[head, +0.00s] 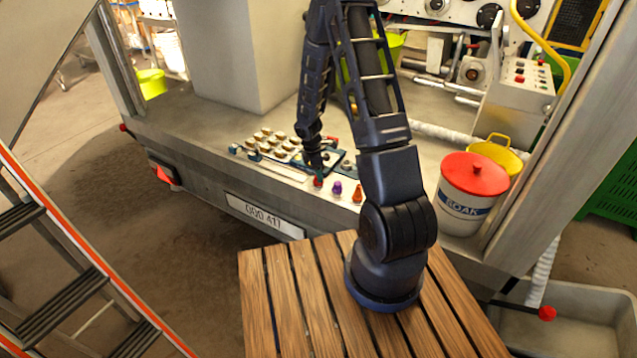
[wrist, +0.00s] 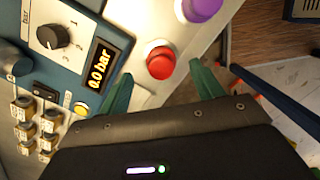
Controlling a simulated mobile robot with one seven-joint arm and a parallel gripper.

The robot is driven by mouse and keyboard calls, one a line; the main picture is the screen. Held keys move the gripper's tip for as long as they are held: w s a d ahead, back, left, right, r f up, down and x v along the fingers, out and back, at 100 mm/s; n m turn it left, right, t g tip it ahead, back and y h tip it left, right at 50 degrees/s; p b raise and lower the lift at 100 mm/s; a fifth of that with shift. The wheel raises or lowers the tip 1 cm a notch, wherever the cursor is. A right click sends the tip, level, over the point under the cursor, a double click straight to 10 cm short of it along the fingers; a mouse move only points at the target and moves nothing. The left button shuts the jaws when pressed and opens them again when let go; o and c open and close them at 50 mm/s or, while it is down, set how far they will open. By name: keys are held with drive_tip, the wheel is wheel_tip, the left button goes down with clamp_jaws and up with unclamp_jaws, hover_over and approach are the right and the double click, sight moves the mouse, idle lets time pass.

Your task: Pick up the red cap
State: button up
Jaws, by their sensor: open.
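The red cap (wrist: 160,63) is a small round knob on the pale ledge. In the wrist view it lies in front of and between the two green fingertips of my gripper (wrist: 160,73). My gripper is open, with a visible gap on each side of the cap and nothing held. In the head view the red cap (head: 318,182) sits at the ledge's front edge, directly below my gripper (head: 318,173), at the left end of a short row. I cannot tell how high the fingertips are above it.
A purple cap (head: 337,187) stands just right of the red one, then an orange cap (head: 357,194). A panel with a dial and a "0.0 bar" display (wrist: 101,68) lies close by. A white SOAK bucket (head: 462,205) with a red lid stands farther right.

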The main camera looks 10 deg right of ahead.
drive_tip(key=shift+s+d+f, duration=0.1)
drive_tip(key=shift+d+f, duration=0.05)
drive_tip(key=shift+f, duration=0.75)
drive_tip(key=shift+d+f, duration=0.15)
drive_tip(key=shift+f, duration=0.7)
drive_tip(key=c, duration=1.2)
drive_tip(key=shift+o, duration=0.2)
drive_tip(key=shift+r, duration=0.1)
